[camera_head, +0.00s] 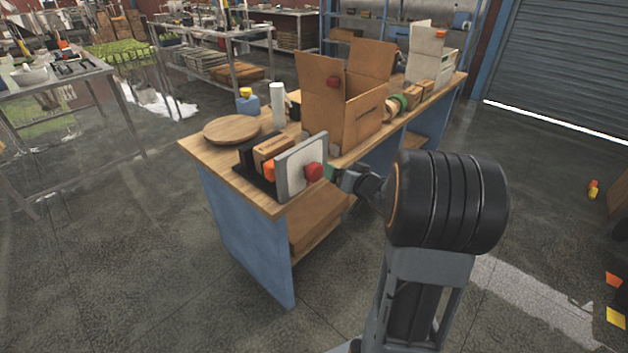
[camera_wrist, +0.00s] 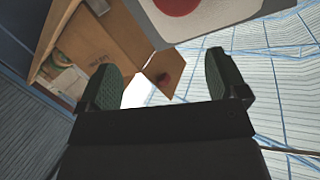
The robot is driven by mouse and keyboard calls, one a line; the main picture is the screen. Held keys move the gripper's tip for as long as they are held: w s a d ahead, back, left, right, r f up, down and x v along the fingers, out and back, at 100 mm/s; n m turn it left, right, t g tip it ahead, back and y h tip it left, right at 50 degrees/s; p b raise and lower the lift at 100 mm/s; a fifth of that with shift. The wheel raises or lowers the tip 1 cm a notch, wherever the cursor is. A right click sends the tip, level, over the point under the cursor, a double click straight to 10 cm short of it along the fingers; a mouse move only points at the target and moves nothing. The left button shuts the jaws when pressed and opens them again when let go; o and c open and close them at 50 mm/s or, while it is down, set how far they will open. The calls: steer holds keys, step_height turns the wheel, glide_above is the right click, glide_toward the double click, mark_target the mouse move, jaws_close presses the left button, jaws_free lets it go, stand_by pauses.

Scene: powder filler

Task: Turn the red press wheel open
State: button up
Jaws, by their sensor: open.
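The red press wheel (camera_head: 314,172) sits on the front face of an upright light-grey panel (camera_head: 289,181) near the front corner of the workbench. In the wrist view, a red disc (camera_wrist: 180,4) on a pale panel (camera_wrist: 222,14) is cut off by the top edge. My gripper (camera_head: 330,172) is close to the right of the wheel in the head view, partly hidden behind my arm. In the wrist view my gripper (camera_wrist: 166,76) has its two dark green fingers spread apart with nothing between them. The wheel lies beyond the fingertips, not between them.
The wooden workbench (camera_head: 204,158) holds a round board (camera_head: 232,129), a small carton (camera_head: 273,149), an orange block (camera_head: 269,173) and an open cardboard box (camera_head: 362,112) with a red spot on its flap. Floor is clear left of the bench.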

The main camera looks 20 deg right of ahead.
mark_target(318, 173)
step_height(318, 173, down, 5)
steer(key=s+y+b, duration=0.2)
steer(key=y, duration=0.4)
steer(key=shift+t, duration=0.4)
steer(key=x, duration=1.3)
steer(key=shift+d+r, duration=0.15)
steer(key=shift+d, duration=0.05)
steer(key=shift+c, duration=0.4)
steer(key=c, duration=0.9)
steer(key=shift+o, duration=0.2)
